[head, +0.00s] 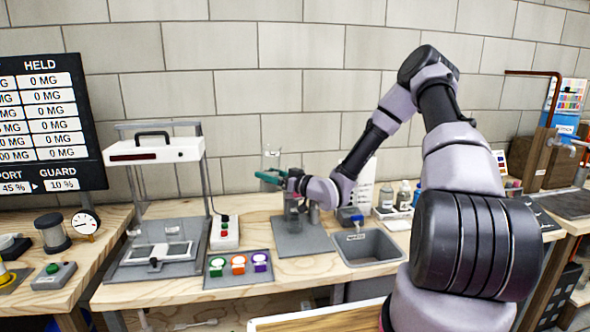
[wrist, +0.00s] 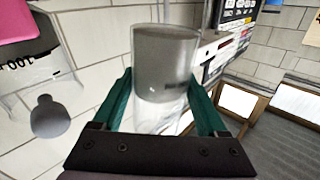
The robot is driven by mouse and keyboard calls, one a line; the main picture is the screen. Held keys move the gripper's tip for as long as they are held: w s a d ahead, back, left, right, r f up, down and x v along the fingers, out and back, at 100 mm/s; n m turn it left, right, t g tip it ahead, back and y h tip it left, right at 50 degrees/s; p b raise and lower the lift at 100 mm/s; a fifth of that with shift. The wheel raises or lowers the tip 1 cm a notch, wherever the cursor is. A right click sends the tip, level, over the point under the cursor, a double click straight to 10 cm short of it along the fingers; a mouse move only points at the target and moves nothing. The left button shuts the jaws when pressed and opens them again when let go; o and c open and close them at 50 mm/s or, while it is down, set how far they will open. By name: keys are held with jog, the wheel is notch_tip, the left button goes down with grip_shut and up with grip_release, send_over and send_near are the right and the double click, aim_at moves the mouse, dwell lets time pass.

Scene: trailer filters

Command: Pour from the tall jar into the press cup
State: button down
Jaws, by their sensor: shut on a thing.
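My gripper (head: 270,178) has green fingers and is shut on a clear tall jar (head: 271,157), held up over the bench in front of the wall. In the wrist view the jar (wrist: 166,62) sits between both fingers (wrist: 165,100), with a grey mass showing inside. Its exact tilt is hard to tell. Below my gripper, a clear vessel (head: 292,212), possibly the press cup, stands on a grey mat (head: 303,243), partly hidden by my wrist. Its contents are too small to make out.
A glass-sided balance (head: 155,152) stands left, beside a button box (head: 224,234). A held-mass board (head: 45,120) is far left.

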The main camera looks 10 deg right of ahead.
aim_at(277, 165)
jog(key=shift+f+n, duration=0.45)
jog(key=shift+n, duration=0.05)
jog(key=shift+r, duration=2.4)
